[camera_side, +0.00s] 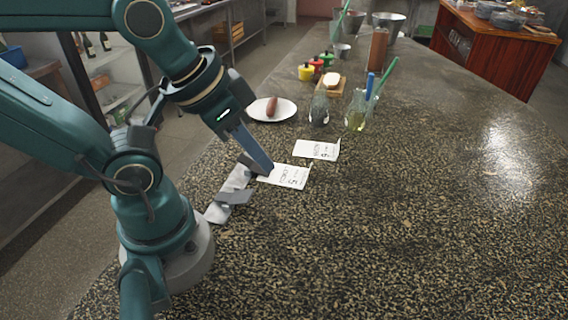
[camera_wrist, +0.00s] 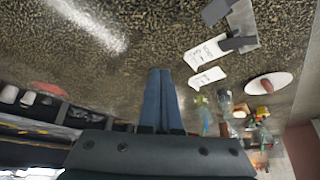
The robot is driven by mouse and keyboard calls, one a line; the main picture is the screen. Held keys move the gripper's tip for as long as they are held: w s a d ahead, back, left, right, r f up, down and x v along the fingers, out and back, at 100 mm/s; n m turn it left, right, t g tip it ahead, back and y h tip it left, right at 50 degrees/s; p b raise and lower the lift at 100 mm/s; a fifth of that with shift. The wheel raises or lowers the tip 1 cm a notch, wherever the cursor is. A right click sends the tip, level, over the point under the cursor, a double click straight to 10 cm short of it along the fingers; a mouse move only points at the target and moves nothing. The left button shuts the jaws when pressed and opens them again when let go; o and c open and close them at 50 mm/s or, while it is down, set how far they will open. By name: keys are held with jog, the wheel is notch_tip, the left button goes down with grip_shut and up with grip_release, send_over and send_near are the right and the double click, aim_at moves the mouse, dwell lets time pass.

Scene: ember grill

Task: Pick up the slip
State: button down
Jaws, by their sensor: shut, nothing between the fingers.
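Two white paper slips with dark print lie on the speckled counter. The nearer slip (camera_side: 286,177) has its left end against a grey metal holder (camera_side: 235,187); the farther slip (camera_side: 318,151) lies apart behind it. In the wrist view the nearer slip (camera_wrist: 204,54) and the farther slip (camera_wrist: 207,78) are right of my fingers. My gripper (camera_side: 268,168) is shut and empty, its blue fingers slanting down. In the side view its tips overlap the nearer slip's upper left edge; I cannot tell if they touch. The gripper (camera_wrist: 160,70) also shows in the wrist view, apart from both slips.
A white plate (camera_side: 285,112) with a sausage, glass bottles (camera_side: 356,118), a small board (camera_side: 331,88) and coloured pots (camera_side: 306,72) stand farther back. The counter (camera_side: 430,220) is clear at the right and front.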

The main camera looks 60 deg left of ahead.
dwell(0.3)
jog(key=c, duration=1.3)
grip_release()
jog(key=shift+o, duration=0.2)
